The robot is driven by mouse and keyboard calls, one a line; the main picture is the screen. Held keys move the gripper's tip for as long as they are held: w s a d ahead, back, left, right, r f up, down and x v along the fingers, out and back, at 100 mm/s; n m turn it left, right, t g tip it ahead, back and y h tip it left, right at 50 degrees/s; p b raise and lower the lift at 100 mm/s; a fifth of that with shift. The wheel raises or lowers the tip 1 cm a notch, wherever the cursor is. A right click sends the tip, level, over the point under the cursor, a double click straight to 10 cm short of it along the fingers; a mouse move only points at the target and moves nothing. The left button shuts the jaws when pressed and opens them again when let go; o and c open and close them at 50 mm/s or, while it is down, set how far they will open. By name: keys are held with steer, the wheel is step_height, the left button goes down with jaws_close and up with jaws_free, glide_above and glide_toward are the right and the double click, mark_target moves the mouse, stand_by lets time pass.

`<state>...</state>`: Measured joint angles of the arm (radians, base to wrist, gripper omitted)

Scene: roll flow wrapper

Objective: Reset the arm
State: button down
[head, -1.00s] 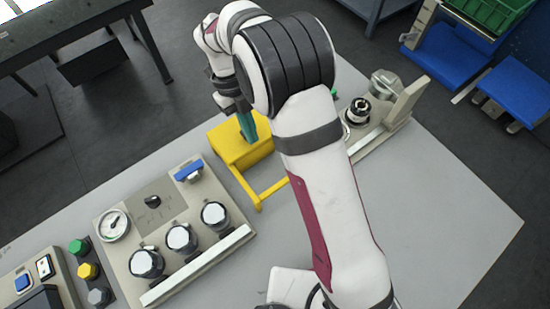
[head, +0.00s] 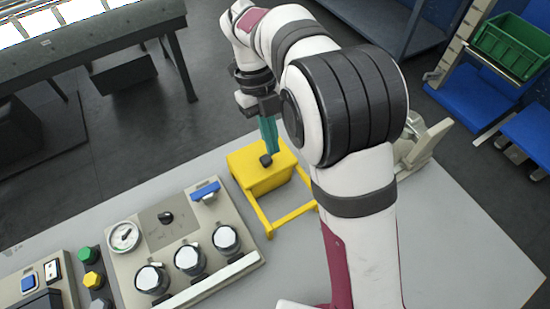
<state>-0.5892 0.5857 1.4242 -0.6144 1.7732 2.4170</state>
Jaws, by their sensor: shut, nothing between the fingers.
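My arm rises from the lower right of the head view, bends at a large dark-banded joint and reaches to the upper middle. My gripper (head: 266,158) points down with teal fingers, over the yellow block-like box (head: 246,183) on the grey table (head: 455,250). The fingers are shut with nothing between them. The fingertips end at or just above a small dark knob on the box's top; I cannot tell if they touch it.
Left of the box is a panel (head: 130,265) with a gauge (head: 124,236), a blue handle (head: 205,190) and three round knobs. A yellow frame (head: 291,218) extends from the box. A metal fixture (head: 425,140) at right is partly hidden by my arm. The table's right side is clear.

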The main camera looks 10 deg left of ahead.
steer(key=s+d+r+n+y, duration=0.2)
steer(key=s+d+r+n, duration=0.4)
steer(key=d+n, duration=0.35)
steer(key=s+d+f+n+t+y, duration=0.1)
steer(key=s+d+n, duration=0.2)
steer(key=s+n, duration=0.3)
steer(key=s+d+f+n+t+y, duration=0.1)
steer(key=s+d+f+n, duration=0.1)
steer(key=s+d+n, duration=0.2)
steer(key=s+n, duration=0.2)
steer(key=s, duration=0.1)
steer(key=shift+s+t+y, duration=0.3)
steer(key=shift+s, duration=0.05)
steer(key=shift+f, duration=0.1)
